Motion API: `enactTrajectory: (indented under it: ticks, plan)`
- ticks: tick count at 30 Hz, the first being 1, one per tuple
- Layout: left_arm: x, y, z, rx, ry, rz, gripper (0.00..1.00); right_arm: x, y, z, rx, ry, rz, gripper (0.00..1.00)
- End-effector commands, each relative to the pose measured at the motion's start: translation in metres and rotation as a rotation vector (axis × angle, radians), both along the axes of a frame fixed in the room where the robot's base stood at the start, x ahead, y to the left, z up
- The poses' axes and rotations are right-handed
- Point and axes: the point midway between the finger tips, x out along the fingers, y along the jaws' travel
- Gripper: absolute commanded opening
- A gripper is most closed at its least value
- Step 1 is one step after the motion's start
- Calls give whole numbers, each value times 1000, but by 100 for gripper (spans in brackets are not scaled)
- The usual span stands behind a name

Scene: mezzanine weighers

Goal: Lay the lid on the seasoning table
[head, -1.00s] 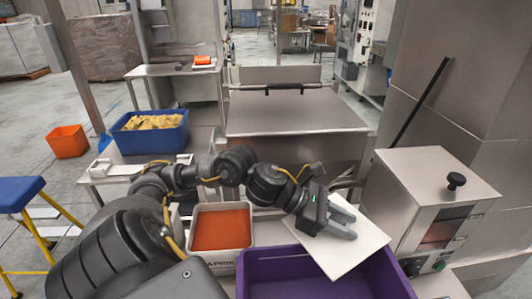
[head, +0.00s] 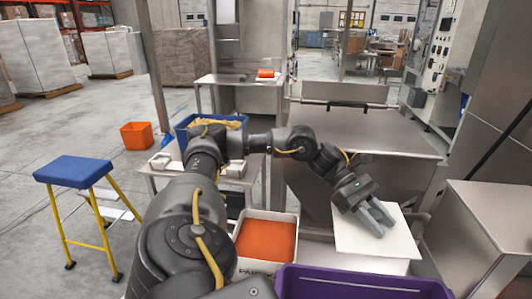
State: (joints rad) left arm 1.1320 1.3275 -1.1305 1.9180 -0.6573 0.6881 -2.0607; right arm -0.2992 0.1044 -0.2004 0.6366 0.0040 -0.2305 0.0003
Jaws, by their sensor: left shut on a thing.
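The lid (head: 352,240) is a flat, pale, square panel. My left gripper (head: 378,219) reaches in from the left and is shut on it, with the fingers over its upper middle. The lid lies just behind the purple crate (head: 345,285) in the picture; whether it touches anything below is hidden. A white tub of orange-red seasoning (head: 266,240) stands to the left of the lid. A steel surface shows around the tub and lid, mostly covered; I cannot tell which part is the seasoning table. My right gripper is out of view.
A large steel hopper with a closed cover (head: 350,125) stands behind the lid. A steel cabinet (head: 485,235) is close on the right. A blue bin of yellow pieces (head: 238,122) sits behind my left arm. A blue step stool (head: 85,170) and an orange bin (head: 137,135) stand on the left floor.

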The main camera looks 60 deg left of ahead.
Motion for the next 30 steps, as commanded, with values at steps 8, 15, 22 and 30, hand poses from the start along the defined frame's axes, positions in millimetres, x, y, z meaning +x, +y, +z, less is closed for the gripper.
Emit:
enactTrajectory:
  ticks: [8,15,22,30]
  plan:
    - [0,4,1,-1,0,-6,9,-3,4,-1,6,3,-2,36]
    - [0,4,-13,-1,4,-5,9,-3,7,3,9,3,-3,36]
    - [0,3,-73,0,7,-4,9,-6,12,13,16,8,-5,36]
    - [0,4,-126,0,2,-3,9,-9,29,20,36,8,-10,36]
